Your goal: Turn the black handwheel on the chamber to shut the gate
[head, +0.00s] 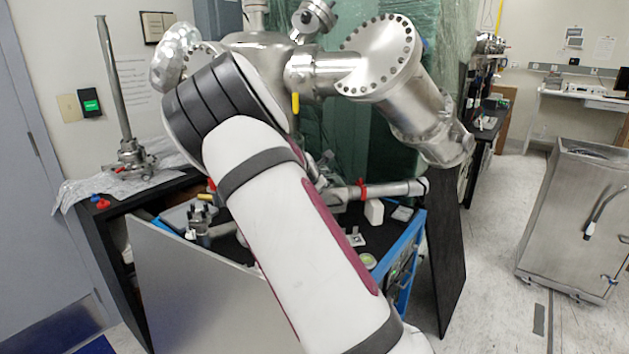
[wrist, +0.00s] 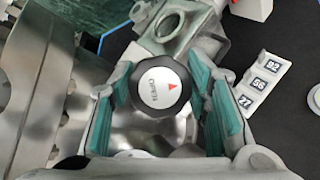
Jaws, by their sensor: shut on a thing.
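The metal chamber (head: 262,50) stands at the top of the head view, with large bolted flanges. My arm covers the middle of the head view and hides the handwheel and my gripper there.
A blue-edged cart (head: 412,262) with loose parts stands below the chamber. A white numbered block (wrist: 254,84) lies right of the handwheel on a dark surface. A steel cabinet (head: 570,222) stands at the right, with open floor before it. A grey panel (head: 190,290) is at the lower left.

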